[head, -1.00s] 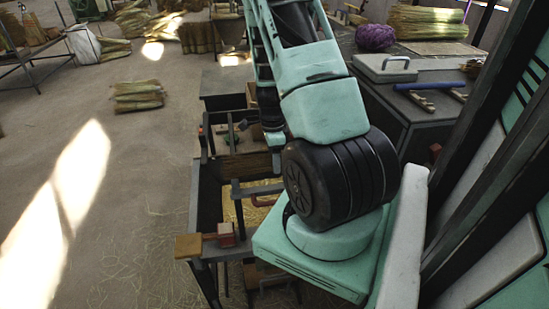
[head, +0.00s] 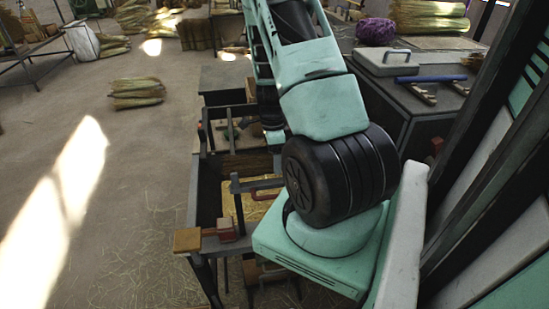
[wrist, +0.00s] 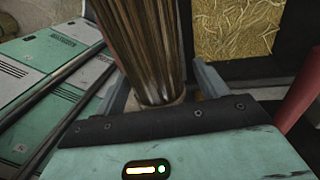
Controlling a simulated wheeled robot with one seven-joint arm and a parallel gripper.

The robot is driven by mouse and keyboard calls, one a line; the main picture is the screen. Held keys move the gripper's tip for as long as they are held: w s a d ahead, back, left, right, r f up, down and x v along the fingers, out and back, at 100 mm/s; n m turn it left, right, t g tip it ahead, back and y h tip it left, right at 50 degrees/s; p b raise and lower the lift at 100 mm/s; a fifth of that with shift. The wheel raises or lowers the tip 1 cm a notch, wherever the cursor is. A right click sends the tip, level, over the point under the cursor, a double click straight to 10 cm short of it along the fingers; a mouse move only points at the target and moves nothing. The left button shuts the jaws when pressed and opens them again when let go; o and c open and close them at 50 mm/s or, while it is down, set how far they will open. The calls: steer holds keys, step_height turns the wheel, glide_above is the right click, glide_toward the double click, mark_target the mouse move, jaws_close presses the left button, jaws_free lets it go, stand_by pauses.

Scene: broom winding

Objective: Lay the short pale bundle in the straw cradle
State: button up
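In the wrist view a brown straw bundle (wrist: 145,45) lies between the two fingers of my gripper (wrist: 160,88). The fingers flank it closely and seem shut on it. It runs up out of the picture, and its lower end has a paler band close to the palm. A flat bed of yellow straw (wrist: 238,28) in a dark frame shows beyond the right finger. What seems to be the same straw bed (head: 254,206) shows on the bench in the head view. I cannot tell for certain that this is the straw cradle. In the head view my arm hides the fingers and held bundle.
A clamp-like fixture with a wooden block (head: 187,240) stands at the bench's near left. A red curved handle (head: 268,190) is beside the straw. A grey case (head: 384,66), a blue rod (head: 430,78) and a purple ball (head: 375,31) lie on the right table.

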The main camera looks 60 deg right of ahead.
steer(key=shift+r, duration=0.1)
step_height(320, 180, up, 17)
steer(key=w+d+b, duration=0.2)
stand_by(0.4)
steer(key=shift+d, duration=0.1)
stand_by(0.3)
